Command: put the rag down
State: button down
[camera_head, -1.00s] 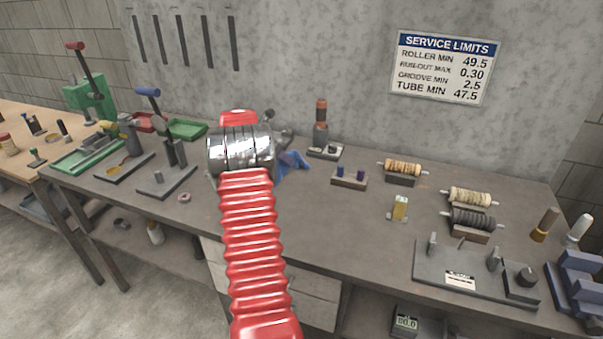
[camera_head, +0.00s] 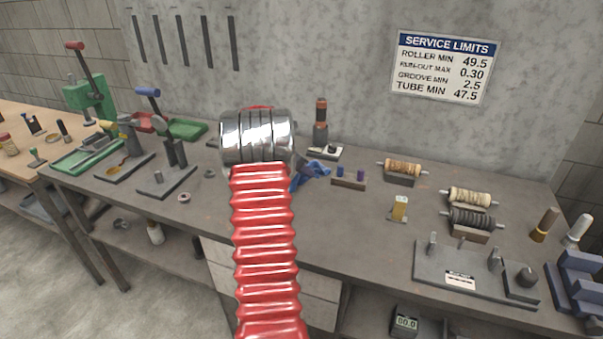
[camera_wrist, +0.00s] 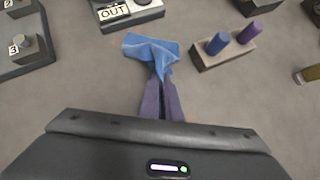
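The blue rag (camera_wrist: 150,48) is pinched between the purple fingertips of my gripper (camera_wrist: 162,88) in the wrist view. The fingers are nearly together, and the rag spreads out beyond their tips. In the head view the rag (camera_head: 312,172) shows just right of my arm, over the back middle of the bench (camera_head: 335,225). My arm hides most of the gripper there. I cannot tell whether the rag touches the bench top.
A small block with two blue-purple pegs (camera_head: 349,179) stands close right of the rag. Bench space in front is clear.

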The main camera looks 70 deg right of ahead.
jog(key=c, duration=1.6)
grip_release()
jog(key=shift+o, duration=0.2)
jog(key=shift+r, duration=0.1)
jog(key=shift+s+r+p, duration=0.25)
jog(key=shift+r+p, duration=0.35)
jog(key=shift+s+a+r, duration=0.15)
jog(key=shift+s+r, duration=0.15)
jog(key=shift+r, duration=0.5)
notch_tip(320, 180, up, 7)
jog(key=s, duration=0.3)
jog(key=shift+a, duration=0.4)
jog(key=shift+c, duration=0.3)
